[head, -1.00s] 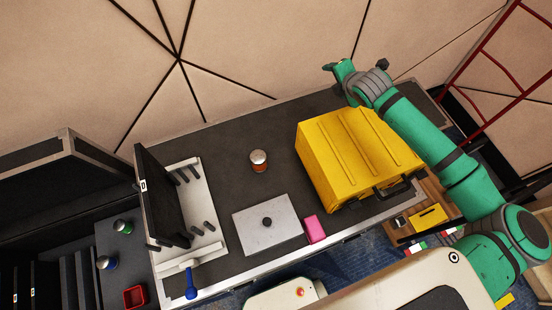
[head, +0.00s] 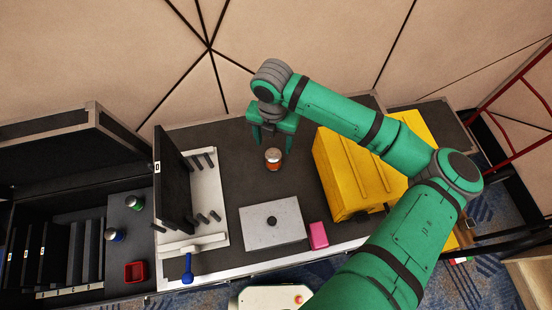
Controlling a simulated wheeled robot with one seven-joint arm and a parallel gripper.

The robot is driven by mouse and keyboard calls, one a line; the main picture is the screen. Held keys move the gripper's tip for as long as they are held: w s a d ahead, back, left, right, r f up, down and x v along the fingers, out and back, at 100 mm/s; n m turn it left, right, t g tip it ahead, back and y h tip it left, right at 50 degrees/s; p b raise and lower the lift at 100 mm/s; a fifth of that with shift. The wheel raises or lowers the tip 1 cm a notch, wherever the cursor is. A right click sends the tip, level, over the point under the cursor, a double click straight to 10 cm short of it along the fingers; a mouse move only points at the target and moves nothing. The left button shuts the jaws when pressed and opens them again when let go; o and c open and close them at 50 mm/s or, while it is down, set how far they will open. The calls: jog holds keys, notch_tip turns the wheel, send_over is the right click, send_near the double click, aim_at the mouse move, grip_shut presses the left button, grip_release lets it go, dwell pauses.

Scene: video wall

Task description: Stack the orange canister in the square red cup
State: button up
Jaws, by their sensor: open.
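The orange canister (head: 273,161) with a silver lid stands upright on the dark table top, left of the yellow case. My gripper (head: 268,146) is open, with its fingers pointing down over the table just behind the canister. I cannot tell whether a finger touches it. The square red cup (head: 135,271) stands on a lower dark surface at the lower left, and it looks empty. It is well away from my gripper.
A black panel on a white pegged stand (head: 209,215) rises between canister and cup. A grey plate (head: 272,223), pink block (head: 318,236) and blue-handled tool (head: 187,270) lie in front. The yellow case (head: 340,185) is right. Green (head: 135,203) and blue (head: 115,235) canisters stand near the cup.

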aim_at(274, 156)
jog(key=shift+w+a+f, duration=0.1)
jog(key=shift+f, duration=4.4)
jog(key=c, duration=1.2)
jog(key=shift+c, duration=0.2)
jog(key=shift+r, duration=0.1)
jog(key=shift+r, duration=0.5)
notch_tip(274, 156, up, 2)
jog(key=shift+r, duration=0.1)
jog(key=s+d+r, duration=0.2)
jog(key=s+r, duration=0.7)
jog(key=s, duration=0.5)
jog(key=shift+d+r, duration=0.3)
